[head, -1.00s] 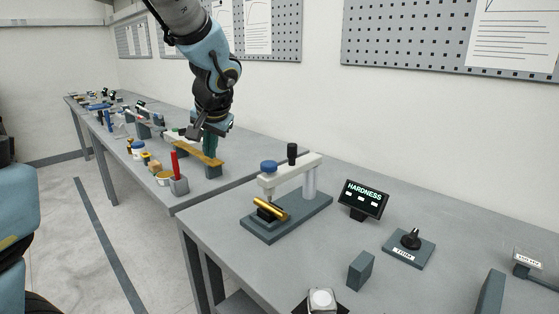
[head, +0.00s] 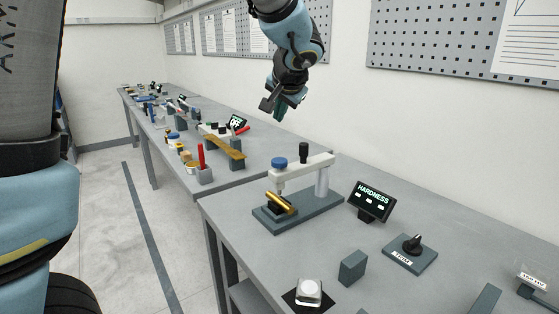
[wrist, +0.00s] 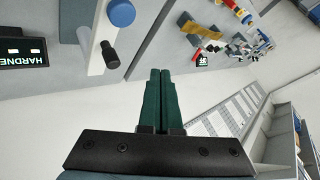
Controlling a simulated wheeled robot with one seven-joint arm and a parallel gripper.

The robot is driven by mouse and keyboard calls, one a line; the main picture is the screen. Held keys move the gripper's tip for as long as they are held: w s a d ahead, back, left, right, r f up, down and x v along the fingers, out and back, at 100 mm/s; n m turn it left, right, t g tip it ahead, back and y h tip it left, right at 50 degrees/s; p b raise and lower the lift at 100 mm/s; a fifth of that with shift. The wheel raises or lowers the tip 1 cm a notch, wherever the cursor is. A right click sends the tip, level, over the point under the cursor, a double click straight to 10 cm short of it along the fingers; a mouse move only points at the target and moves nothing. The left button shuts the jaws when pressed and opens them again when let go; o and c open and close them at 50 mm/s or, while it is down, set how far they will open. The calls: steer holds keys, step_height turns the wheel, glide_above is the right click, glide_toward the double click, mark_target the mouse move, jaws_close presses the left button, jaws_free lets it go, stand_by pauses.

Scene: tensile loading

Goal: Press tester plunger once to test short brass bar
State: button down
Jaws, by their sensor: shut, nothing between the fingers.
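The tester (head: 319,162) stands on the near bench, with a white arm on a post over a dark base. A blue round cap (head: 279,162) tops the arm's front end, and a black knob (head: 303,152) stands farther along. In the wrist view the blue cap (wrist: 121,12) and black knob (wrist: 109,55) show at upper left. A short brass bar (head: 281,203) lies on a dark block under the blue cap. My gripper (head: 280,114) is in the air above and behind the tester, apart from it. Its green fingers (wrist: 160,72) are shut and empty.
A display reading HARDNESS (head: 371,199) and a black knob on a plate (head: 412,245) stand right of the tester. A grey block (head: 353,267) and a clear-topped piece (head: 308,292) are in front. The far bench (head: 237,177) holds many small items.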

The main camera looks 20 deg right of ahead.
steer(key=b, duration=0.6)
glide_above(278, 159)
steer(key=s, duration=0.2)
steer(key=f, duration=0.7)
steer(key=shift+w+a+f, duration=0.15)
steer(key=shift+a+f, duration=0.05)
steer(key=shift+f, duration=0.15)
steer(key=shift+f+b, duration=0.55)
steer(key=shift+f+b, duration=1.25)
steer(key=shift+b, duration=0.45)
stand_by(1.2)
steer(key=shift+r, duration=0.1)
stand_by(0.3)
steer(key=shift+r+p, duration=0.75)
steer(key=shift+r, duration=0.4)
steer(key=shift+r, duration=0.1)
steer(key=shift+r+p, duration=1.55)
steer(key=shift+r, duration=0.85)
